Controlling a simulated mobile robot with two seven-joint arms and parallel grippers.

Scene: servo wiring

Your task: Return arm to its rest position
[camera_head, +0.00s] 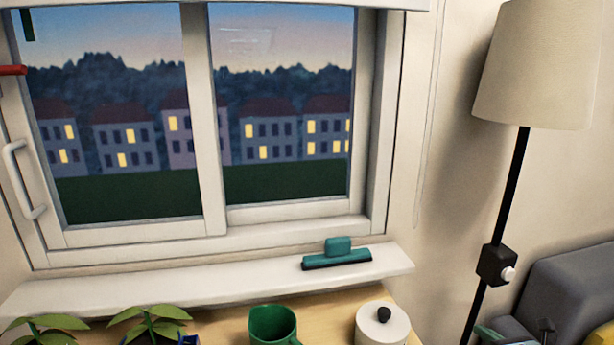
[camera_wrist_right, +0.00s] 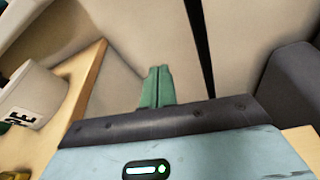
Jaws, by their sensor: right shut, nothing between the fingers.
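My right gripper (camera_head: 490,334) is at the bottom right of the head view, partly cut off by the lower edge. It is in front of the grey sofa, near the base of the lamp pole. In the right wrist view its green fingers (camera_wrist_right: 157,86) are pressed together with nothing between them. They point toward the pale wall, beside the lamp's black pole. My left gripper is not in either view.
A wooden table (camera_wrist_right: 84,90) holds a white canister (camera_head: 382,325) and green mug (camera_head: 272,325). A teal squeegee (camera_head: 337,257) lies on the windowsill (camera_head: 200,288). The floor lamp (camera_head: 510,170) and grey sofa (camera_head: 570,287) stand right. Plants (camera_head: 150,322) are at lower left.

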